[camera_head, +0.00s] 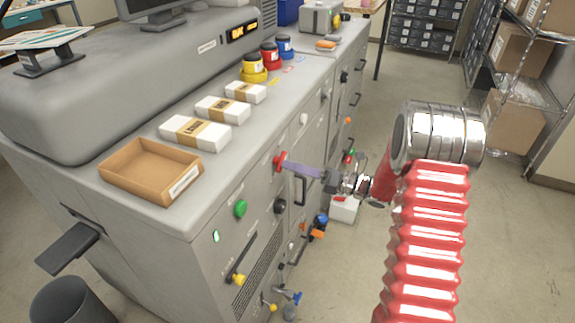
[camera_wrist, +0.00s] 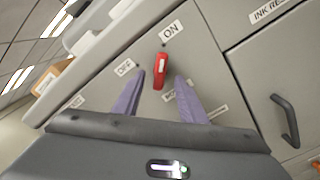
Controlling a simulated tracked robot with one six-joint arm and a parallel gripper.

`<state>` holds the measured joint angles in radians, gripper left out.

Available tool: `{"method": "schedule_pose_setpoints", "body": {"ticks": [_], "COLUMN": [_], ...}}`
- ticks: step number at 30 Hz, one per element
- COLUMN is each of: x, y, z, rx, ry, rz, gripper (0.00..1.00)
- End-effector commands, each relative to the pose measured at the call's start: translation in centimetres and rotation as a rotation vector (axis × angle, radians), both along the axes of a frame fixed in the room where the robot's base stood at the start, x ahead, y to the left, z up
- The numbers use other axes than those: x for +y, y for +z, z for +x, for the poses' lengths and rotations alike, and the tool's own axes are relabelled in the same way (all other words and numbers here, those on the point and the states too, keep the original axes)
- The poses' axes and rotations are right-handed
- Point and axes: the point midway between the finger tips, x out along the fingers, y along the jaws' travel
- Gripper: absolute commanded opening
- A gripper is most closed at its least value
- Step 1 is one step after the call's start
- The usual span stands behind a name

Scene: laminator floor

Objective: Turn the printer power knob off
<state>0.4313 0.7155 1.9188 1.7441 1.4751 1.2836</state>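The red power knob (camera_wrist: 161,72) is on the grey front panel in the wrist view, with a white mark on its upper part. It points toward the ON label (camera_wrist: 171,29); the OFF label (camera_wrist: 124,67) is to its left. My gripper (camera_wrist: 160,80) is open, with one purple finger on each side of the knob. Whether either finger touches it I cannot tell. In the head view, the red knob (camera_head: 279,160) is at the left end of my gripper's fingers (camera_head: 298,168), high on the printer (camera_head: 180,240) front.
A green button (camera_head: 240,209) and a black knob (camera_head: 280,206) are below the red knob. A cardboard tray (camera_head: 152,170) and several white packs are on the printer top. In the wrist view, a dark handle (camera_wrist: 286,120) sticks out at right.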

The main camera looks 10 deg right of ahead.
Motion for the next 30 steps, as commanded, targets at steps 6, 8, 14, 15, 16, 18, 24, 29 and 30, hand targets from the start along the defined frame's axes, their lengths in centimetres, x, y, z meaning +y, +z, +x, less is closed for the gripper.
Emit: {"method": "schedule_pose_setpoints", "body": {"ticks": [6,8,14,15,16,18,24,29,30], "x": [2.1,2.4,2.6,2.6,2.6,2.6,2.6,2.6,2.6], "y": [0.0,0.0,0.0,0.0,0.0,0.0,0.0,0.0,0.0], "z": [1.5,1.7,1.9,1.9,1.9,1.9,1.9,1.9,1.9], "rx": [0.001,0.0,0.0,0.0,0.0,0.0,0.0,0.0,0.0], "ry": [0.001,0.001,-0.001,-0.001,-0.001,-0.001,0.0,-0.001,-0.001], "rz": [0.001,-0.001,-0.001,-0.001,-0.001,-0.001,0.0,-0.001,-0.001], "gripper": [0.38,0.38,0.38,0.38,0.38,0.38,0.24,0.13,0.1]}}
